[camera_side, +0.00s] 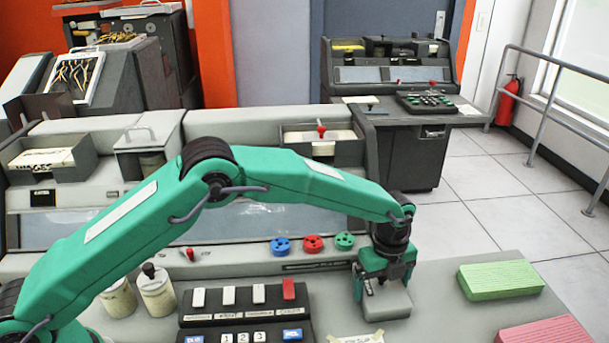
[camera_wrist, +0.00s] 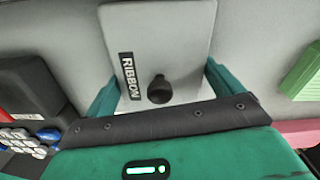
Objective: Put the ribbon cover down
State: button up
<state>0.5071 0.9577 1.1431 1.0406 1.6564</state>
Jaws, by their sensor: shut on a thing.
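The ribbon cover (camera_wrist: 182,40) is a light grey plate with a black RIBBON label and a dark round knob, seen in the wrist view. My gripper (camera_wrist: 160,92) has its green fingers on either side of it, shut on it. In the side view my gripper (camera_side: 385,280) points down at the right part of the grey desk, with the cover (camera_side: 386,303) between its fingers. I cannot tell whether the cover's underside touches the desk.
A green card stack (camera_side: 500,279) and a pink card stack (camera_side: 545,331) lie to the right. A key panel (camera_side: 245,312) and two jars stand to the left. Blue, red and green knobs (camera_side: 312,243) sit behind. Bare desk (camera_side: 440,300) lies between the cover and the stacks.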

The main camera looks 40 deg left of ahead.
jog(key=shift+f, duration=0.1)
jog(key=o, duration=0.7)
notch_tip(320, 180, up, 12)
jog(key=shift+r, duration=0.15)
dwell(0.7)
